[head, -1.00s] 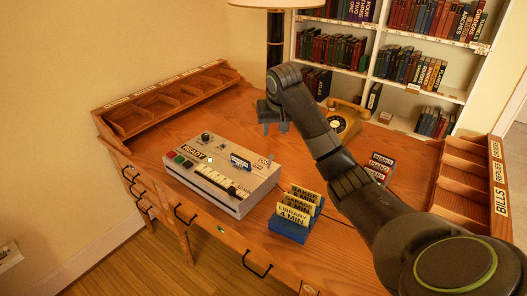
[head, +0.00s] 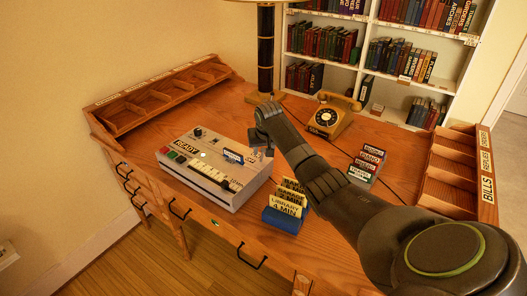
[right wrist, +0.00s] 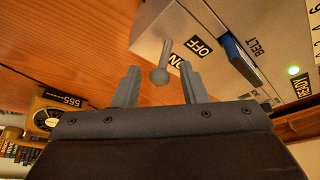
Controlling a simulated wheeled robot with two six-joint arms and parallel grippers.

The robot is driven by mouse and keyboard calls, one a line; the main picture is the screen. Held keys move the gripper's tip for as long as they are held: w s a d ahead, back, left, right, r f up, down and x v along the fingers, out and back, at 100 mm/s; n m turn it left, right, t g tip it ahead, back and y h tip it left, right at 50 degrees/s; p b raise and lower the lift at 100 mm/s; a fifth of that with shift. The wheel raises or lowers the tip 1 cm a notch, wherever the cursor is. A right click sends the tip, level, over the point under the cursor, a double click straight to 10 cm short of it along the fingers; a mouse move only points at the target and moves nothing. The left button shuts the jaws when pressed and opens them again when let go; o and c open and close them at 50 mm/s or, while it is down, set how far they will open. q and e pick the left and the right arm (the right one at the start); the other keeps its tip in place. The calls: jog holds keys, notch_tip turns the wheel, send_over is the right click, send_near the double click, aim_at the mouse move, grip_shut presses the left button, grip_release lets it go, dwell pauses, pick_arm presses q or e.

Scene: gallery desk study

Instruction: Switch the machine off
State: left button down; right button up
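The machine (head: 235,196) is a pale grey box on the desk with coloured buttons, a row of keys and a READY label. In the right wrist view its panel (right wrist: 155,30) carries a grey lever (right wrist: 160,76) with a ball end, beside OFF and ON labels. The ball appears nearer the ON label, and a green light (right wrist: 294,70) glows. My right gripper (head: 260,146) is at the machine's back right corner. In the right wrist view the gripper (right wrist: 160,84) is open, with the ball between its fingertips and a gap on both sides. My left gripper is out of view.
A blue card holder (head: 284,222) stands close to the machine's right. A telephone (head: 332,118), a lamp (head: 266,55) and another card stack (head: 366,166) are behind or beside my right arm. Wooden pigeonhole racks (head: 160,92) line the desk's sides. A blue BELT tab (right wrist: 238,58) projects near the lever.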

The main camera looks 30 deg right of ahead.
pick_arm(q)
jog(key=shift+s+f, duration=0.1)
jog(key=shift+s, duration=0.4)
pick_arm(e)
jog(key=shift+w+f, duration=0.2)
jog(key=shift+f, duration=0.5)
